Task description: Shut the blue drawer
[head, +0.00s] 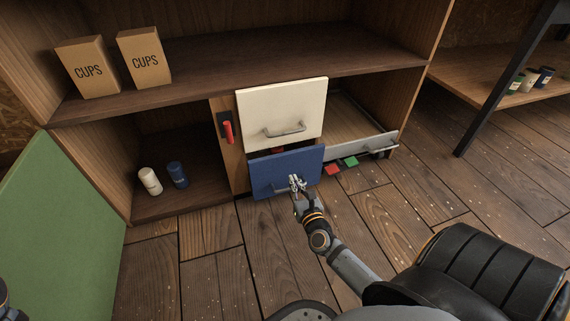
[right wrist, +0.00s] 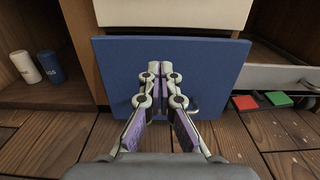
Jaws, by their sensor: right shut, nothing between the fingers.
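The blue drawer (head: 262,168) is low in the cabinet, below a cream drawer; its front stands a little forward, with a dark gap above its top edge. Its grey handle (head: 278,190) is partly hidden by my gripper. My left gripper does not show.
The cream drawer (head: 283,108) is above. A grey-fronted drawer (head: 370,146) at right stands open, with red (head: 334,169) and green (head: 351,161) pieces near it. A white (head: 150,181) and a blue container (head: 178,175) stand in the left compartment. A green door (head: 65,220) hangs open at left.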

